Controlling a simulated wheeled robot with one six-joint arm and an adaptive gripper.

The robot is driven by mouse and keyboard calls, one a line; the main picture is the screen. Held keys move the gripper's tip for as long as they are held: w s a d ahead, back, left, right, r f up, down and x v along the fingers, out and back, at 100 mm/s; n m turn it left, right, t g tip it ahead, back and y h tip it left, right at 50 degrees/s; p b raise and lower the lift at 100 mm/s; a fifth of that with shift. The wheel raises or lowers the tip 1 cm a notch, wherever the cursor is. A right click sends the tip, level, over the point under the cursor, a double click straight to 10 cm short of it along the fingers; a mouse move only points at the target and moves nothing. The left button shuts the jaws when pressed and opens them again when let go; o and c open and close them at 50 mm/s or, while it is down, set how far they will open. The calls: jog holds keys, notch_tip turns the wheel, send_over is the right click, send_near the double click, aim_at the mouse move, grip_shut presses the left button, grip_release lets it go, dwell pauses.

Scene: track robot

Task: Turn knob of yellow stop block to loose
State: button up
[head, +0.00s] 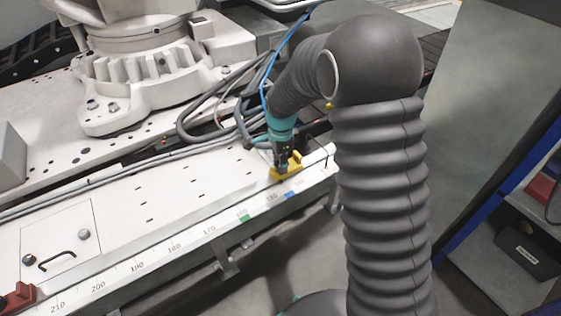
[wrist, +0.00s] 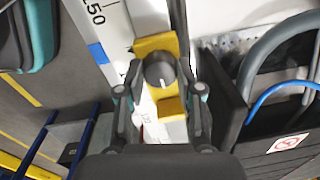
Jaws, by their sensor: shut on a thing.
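The yellow stop block (head: 294,168) sits on the white rail near its far right end in the head view. In the wrist view the yellow stop block (wrist: 152,44) lies between my fingers, with a round grey knob (wrist: 160,70) on it. The knob has a white mark on its face, pointing toward the bottom of the picture. My gripper (wrist: 160,95) is shut on the knob, one finger at each side. In the head view my gripper (head: 283,165) points down at the block and hides the knob.
The white rail (head: 170,215) carries a number scale, with green (head: 244,218) and blue marks (head: 290,194). A red block (head: 18,297) sits at the near left end. Grey cables (head: 215,115) run behind my gripper. A shelf stands at the right.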

jog(key=shift+w, duration=0.1)
jog(key=n, duration=0.5)
jog(key=shift+n, duration=0.4)
jog(key=n, duration=1.1)
jog(key=shift+w+r+n+g, duration=0.1)
jog(key=shift+n+g, duration=0.3)
jog(key=n, duration=0.5)
jog(key=shift+w+n, duration=0.1)
jog(key=shift+n, duration=0.3)
jog(key=o, duration=1.2)
jog(key=shift+c, duration=0.2)
